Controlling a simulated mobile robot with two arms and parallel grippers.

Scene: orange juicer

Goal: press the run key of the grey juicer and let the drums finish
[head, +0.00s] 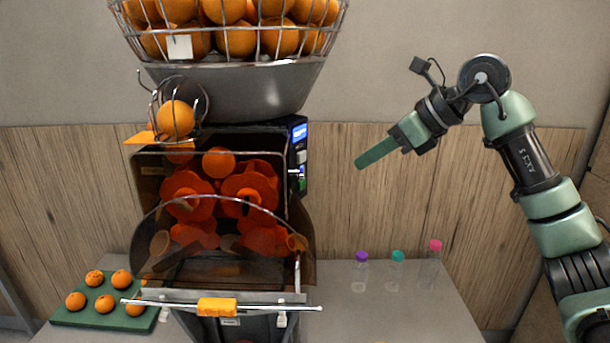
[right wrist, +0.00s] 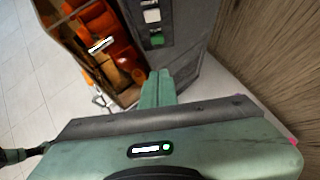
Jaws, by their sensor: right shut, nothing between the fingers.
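The grey juicer (head: 235,90) stands on the counter at left centre, its red-orange drums (head: 250,188) showing behind a dark clear cover. Its side panel carries a lit screen (head: 299,132) and keys. In the right wrist view a green key (right wrist: 157,39) sits below a white key (right wrist: 152,15) on the grey side. Which is the run key I cannot read. My right gripper (head: 362,162) is shut and empty, right of the panel and apart from it in the head view. In the wrist view its fingertips (right wrist: 160,74) point toward the panel, below the green key. My left gripper is not seen.
A wire basket (head: 262,43) of oranges tops the juicer, with one orange (head: 175,118) on the feed below. A green tray (head: 70,317) of several oranges lies at left. Capped bottles (head: 397,272) stand at right on the counter. The air between gripper and panel looks clear.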

